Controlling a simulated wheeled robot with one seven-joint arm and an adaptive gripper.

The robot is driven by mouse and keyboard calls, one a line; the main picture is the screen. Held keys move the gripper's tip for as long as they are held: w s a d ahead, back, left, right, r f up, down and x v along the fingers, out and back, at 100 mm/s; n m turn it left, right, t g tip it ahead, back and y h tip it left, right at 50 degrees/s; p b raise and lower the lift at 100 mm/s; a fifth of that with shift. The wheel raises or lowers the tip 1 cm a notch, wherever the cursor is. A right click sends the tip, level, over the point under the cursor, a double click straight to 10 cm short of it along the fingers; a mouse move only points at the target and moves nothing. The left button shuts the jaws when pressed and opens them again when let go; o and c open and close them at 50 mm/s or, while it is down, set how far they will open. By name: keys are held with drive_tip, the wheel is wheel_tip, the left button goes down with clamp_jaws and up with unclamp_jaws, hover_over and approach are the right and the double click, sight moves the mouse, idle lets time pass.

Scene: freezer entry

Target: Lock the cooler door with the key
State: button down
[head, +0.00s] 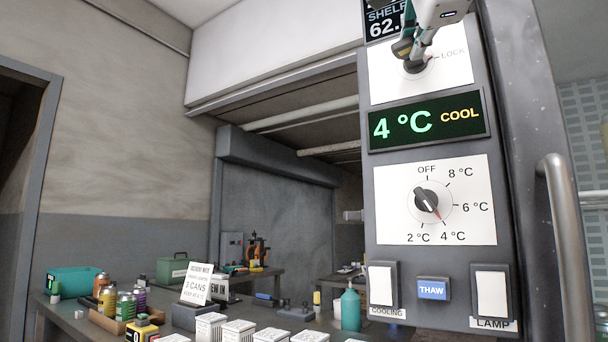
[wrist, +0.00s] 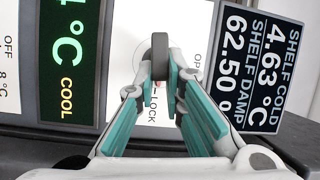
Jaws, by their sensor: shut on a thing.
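The lock sits on a white plate (head: 388,83) near the top of the grey control panel, and its dark round barrel (head: 415,67) shows just below my gripper. My gripper (head: 407,47) reaches in from above, in front of the lock. In the wrist view, a dark grey key (wrist: 159,48) stands between the teal-padded fingertips (wrist: 160,75), which are shut on it. A red mark (wrist: 157,86) shows by the fingertips, beside the word LOCK. The letters OP show on the plate's other side. The fingers hide the keyhole and part of the barrel.
Below the lock are a green display (head: 428,122) reading 4 °C COOL, a dial (head: 426,201) and white rocker switches. A grey handle (head: 566,250) stands right of the panel. A dark SHELF readout (wrist: 262,62) is beside the plate. A cluttered bench lies lower left.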

drive_tip(key=shift+w+a+f+m+b, duration=0.1)
drive_tip(key=shift+w+f+m+b, duration=0.15)
drive_tip(key=shift+m+b, duration=0.35)
drive_tip(key=c, duration=1.8)
unclamp_jaws()
drive_tip(key=shift+a, duration=0.1)
drive_tip(key=o, duration=1)
drive_tip(key=shift+s+r, duration=0.15)
drive_tip(key=s+a, duration=0.5)
drive_tip(key=s, duration=0.2)
drive_tip(key=shift+s, duration=0.15)
